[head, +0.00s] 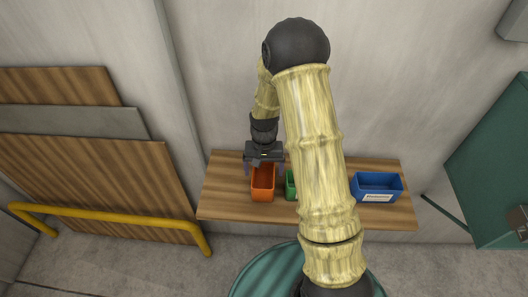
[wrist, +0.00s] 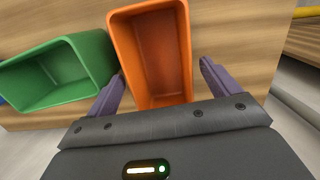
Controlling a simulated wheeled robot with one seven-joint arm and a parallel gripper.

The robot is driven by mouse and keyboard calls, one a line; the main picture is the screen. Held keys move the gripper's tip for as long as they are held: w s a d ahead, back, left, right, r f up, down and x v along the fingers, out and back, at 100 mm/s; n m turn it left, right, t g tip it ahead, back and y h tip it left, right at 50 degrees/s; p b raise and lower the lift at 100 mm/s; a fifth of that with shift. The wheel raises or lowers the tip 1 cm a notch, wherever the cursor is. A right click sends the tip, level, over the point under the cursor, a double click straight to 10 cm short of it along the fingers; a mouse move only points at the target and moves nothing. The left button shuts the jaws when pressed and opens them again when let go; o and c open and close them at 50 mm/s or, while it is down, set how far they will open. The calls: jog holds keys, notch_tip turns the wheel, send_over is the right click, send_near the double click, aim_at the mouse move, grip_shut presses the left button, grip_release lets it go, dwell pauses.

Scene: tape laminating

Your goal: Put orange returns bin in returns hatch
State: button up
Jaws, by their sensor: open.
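The orange returns bin (head: 263,188) stands upright on a wooden shelf (head: 228,196), at its left part in the head view. It looks empty. In the wrist view the orange bin (wrist: 155,50) lies between and just ahead of my fingers. My gripper (head: 264,168) is open above the far end of the bin. In the wrist view my gripper's purple fingers (wrist: 160,85) stand on either side of the bin's near end. I cannot tell whether they touch it. I cannot make out the returns hatch for certain.
A green bin (wrist: 60,75) stands close beside the orange one; in the head view my arm hides most of the green bin (head: 290,185). A blue bin (head: 376,186) with a label stands farther right. A yellow rail (head: 110,214) and wood panels are left; a teal panel (head: 495,165) is right.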

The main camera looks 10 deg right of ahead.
notch_tip(320, 180, up, 10)
jog(key=w+b, duration=0.1)
jog(key=shift+d+b, duration=0.15)
jog(key=shift+b, duration=0.25)
jog(key=s+d+r+n+t, duration=0.1)
jog(key=s+r+t, duration=0.1)
jog(key=s, duration=0.5)
jog(key=s+r+n+t, duration=0.2)
jog(key=s, duration=0.5)
jog(key=shift+d+r, duration=0.35)
